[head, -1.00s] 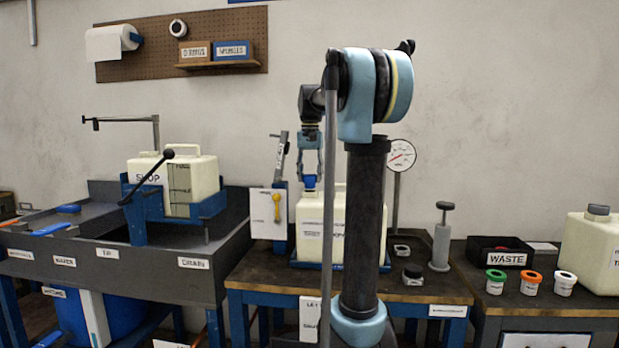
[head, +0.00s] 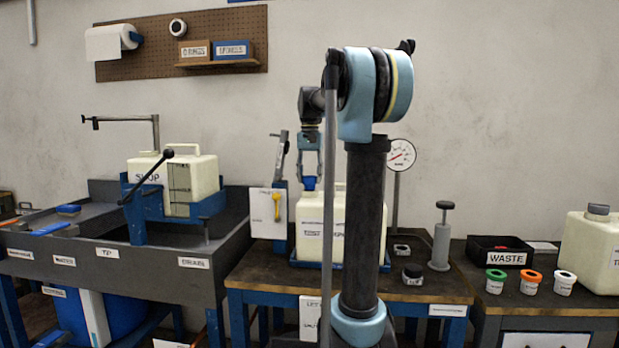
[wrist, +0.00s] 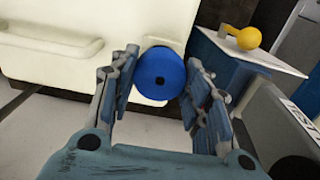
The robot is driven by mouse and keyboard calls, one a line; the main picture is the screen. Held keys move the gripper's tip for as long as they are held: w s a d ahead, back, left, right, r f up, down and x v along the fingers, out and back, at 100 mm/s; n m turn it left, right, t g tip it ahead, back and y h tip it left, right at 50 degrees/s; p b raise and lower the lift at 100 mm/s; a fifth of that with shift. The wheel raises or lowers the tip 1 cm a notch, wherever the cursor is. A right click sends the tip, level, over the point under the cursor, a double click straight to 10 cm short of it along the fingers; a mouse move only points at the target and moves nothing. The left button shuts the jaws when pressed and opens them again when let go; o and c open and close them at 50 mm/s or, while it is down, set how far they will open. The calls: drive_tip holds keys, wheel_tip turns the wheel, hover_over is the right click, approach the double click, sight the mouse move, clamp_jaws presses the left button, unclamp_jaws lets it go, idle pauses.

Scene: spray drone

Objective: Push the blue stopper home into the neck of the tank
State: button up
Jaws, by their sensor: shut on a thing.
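The blue stopper (head: 310,184) is at the top left of the cream tank (head: 312,245) on the middle bench. My gripper (head: 310,178) points down over the tank and is shut on the stopper. The neck is hidden under the stopper, so I cannot tell how deep the stopper sits.
A white panel with a yellow knob (head: 276,205) stands close left of the tank. A gauge (head: 402,155) and a grey hand pump (head: 441,240) stand to the right. My arm column hides part of the tank. A second cream tank (head: 190,180) sits over the sink.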

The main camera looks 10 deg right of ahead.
sight(310, 177)
drive_tip(key=shift+f, duration=1.1)
drive_tip(key=o, duration=1.5)
drive_tip(key=shift+r, duration=0.1)
wheel_tip(310, 177, up, 12)
drive_tip(key=shift+f, duration=0.2)
